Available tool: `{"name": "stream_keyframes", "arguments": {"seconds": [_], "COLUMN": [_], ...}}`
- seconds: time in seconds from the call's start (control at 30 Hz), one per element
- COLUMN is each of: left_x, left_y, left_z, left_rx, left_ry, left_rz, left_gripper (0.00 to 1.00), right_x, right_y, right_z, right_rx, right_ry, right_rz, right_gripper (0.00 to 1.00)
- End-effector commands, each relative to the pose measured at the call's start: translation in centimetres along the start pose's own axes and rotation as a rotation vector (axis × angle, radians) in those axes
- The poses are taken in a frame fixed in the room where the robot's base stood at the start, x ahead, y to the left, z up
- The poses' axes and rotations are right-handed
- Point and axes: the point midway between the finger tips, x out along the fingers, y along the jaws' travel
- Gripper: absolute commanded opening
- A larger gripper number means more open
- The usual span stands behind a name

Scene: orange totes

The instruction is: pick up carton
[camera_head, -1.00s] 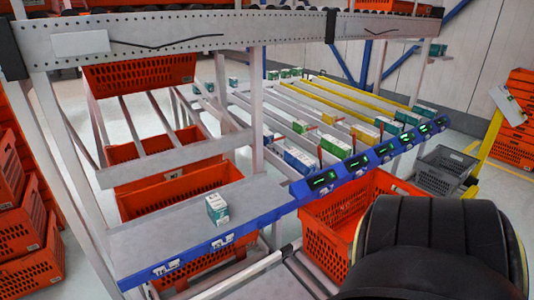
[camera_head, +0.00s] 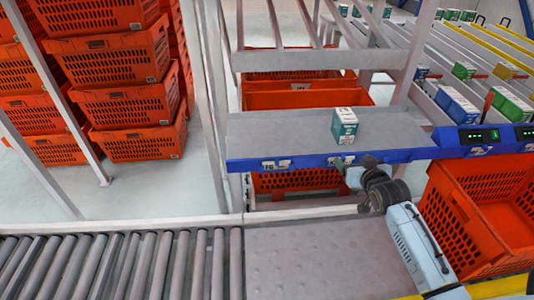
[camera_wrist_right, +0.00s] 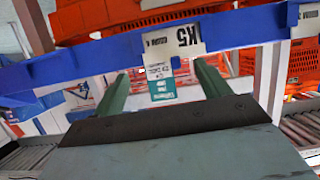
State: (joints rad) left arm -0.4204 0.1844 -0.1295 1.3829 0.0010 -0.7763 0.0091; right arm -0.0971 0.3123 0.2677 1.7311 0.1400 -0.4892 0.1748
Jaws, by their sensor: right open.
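The carton (camera_head: 345,126) is a small white and green box standing upright on a grey shelf (camera_head: 270,128) with a blue front edge. My right gripper (camera_head: 353,163) is at the shelf's blue front edge, just in front of and below the carton in the head view. It is open and empty. In the right wrist view, the carton (camera_wrist_right: 160,80) shows between the two green fingers, beyond the tips. I cannot tell the exact gap to it. My left gripper is not in view.
An orange tote (camera_head: 480,215) stands right of my right arm. Stacked orange totes (camera_head: 125,110) stand at left. A roller conveyor (camera_head: 110,265) runs along the bottom left. Other cartons (camera_head: 458,105) lie in lanes at right. The shelf left of the carton is clear.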

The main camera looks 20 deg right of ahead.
Motion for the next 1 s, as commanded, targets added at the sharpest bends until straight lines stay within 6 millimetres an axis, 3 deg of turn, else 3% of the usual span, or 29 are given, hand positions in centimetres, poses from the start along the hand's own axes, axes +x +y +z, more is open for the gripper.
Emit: {"name": "stream_keyframes", "arguments": {"seconds": [0.1,0.2,0.3,0.7,1.0], "left_x": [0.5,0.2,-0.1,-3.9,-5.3], "left_y": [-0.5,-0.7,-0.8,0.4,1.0], "left_z": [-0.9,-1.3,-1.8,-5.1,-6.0], "left_rx": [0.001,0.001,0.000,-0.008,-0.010], "left_ry": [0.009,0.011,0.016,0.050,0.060], "left_rz": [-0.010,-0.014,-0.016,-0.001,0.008], "left_gripper": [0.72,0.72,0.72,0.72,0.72], "right_x": [-0.7,-1.4,-1.4,4.8,6.5], "right_y": [0.9,1.3,1.5,1.6,1.5], "right_z": [-4.7,-7.2,-8.3,-9.6,-9.9], "right_rx": [0.017,0.024,0.028,0.028,0.027], "right_ry": [0.116,0.169,0.192,0.193,0.192], "right_rz": [0.009,0.012,0.013,0.013,0.013], "right_gripper": [0.76,0.76,0.76,0.76,0.76]}}
